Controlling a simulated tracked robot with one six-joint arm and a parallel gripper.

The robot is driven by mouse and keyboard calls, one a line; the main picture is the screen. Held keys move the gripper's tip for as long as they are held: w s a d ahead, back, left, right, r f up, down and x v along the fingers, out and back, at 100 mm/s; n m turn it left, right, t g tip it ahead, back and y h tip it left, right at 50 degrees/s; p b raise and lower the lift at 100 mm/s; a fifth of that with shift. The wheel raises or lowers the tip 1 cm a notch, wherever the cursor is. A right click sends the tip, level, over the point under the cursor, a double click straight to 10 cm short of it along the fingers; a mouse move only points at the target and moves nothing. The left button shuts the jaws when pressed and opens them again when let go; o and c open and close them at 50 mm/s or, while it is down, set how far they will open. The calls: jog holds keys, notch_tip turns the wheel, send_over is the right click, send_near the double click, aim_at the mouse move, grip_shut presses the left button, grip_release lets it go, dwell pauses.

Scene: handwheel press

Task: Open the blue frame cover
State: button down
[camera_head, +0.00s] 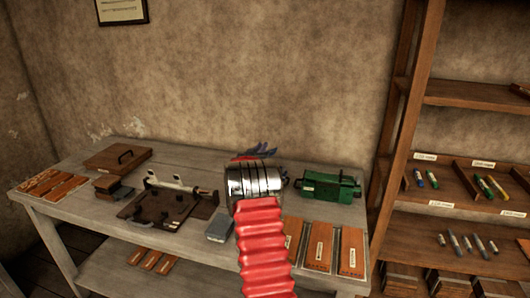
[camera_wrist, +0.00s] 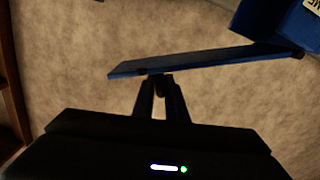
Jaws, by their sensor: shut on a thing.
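The blue frame cover (camera_wrist: 190,62) is a thin flat plate crossing the upper part of the wrist view. It stands out at an angle from the blue frame body (camera_wrist: 282,20), which shows at the upper right with part of a pale label. The two meet near the right edge. My gripper (camera_wrist: 160,80) is shut on the near edge of the cover, left of its middle.
A green device (camera_head: 328,187) stands on the grey workbench (camera_head: 165,153) to the right of my wrist. A dark fixture (camera_head: 160,208), a small grey block (camera_head: 220,228) and a wooden box (camera_head: 117,158) are to the left. Shelves (camera_head: 470,142) stand at the right.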

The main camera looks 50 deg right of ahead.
jog(key=shift+r, duration=0.3)
jog(key=c, duration=1.8)
grip_release()
jog(key=shift+f, duration=0.1)
jog(key=shift+c, duration=0.2)
notch_tip(320, 180, up, 10)
jog(key=shift+f, duration=0.1)
